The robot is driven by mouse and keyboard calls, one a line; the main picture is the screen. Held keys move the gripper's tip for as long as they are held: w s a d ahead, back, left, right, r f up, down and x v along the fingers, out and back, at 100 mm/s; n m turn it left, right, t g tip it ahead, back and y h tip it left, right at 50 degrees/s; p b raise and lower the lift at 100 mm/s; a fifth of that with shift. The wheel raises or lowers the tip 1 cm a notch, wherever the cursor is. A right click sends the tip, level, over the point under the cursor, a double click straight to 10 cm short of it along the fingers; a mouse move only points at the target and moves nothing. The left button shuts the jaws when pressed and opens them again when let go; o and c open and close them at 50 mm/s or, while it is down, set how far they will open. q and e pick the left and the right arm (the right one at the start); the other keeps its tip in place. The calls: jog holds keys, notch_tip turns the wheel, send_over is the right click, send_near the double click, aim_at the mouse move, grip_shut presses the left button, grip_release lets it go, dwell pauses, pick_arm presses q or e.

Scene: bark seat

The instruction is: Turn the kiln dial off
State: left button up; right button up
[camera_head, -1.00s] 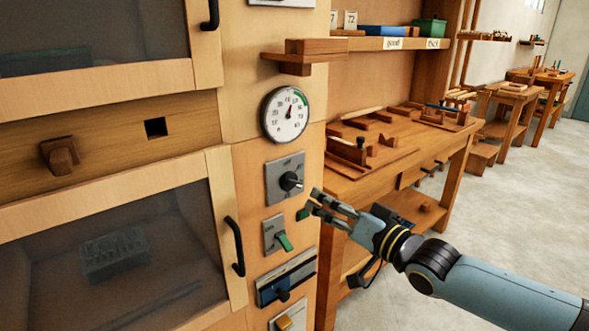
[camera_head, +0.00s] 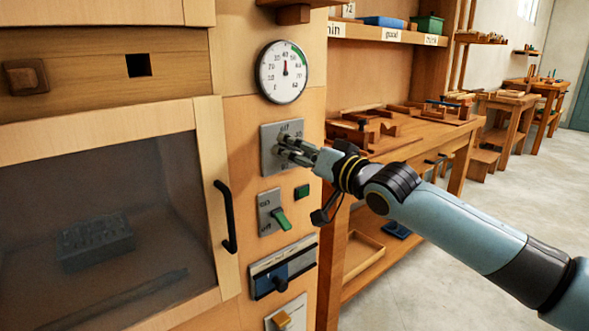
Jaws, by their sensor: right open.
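The kiln dial's grey plate (camera_head: 268,149) is on the wooden front panel, below the round gauge (camera_head: 283,72). My right gripper (camera_head: 283,147) is at the plate with its fingers spread and open. The fingers hide the dial's black knob, so I cannot tell its angle or whether the fingers touch it. Parts of the lettering on the plate show above and beside the fingers. My left gripper is not in view.
A black door handle (camera_head: 226,216) stands out to the left. A wooden workbench (camera_head: 408,146) is at right.

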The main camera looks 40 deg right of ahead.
jog(key=shift+w, duration=0.6)
jog(key=c, duration=1.2)
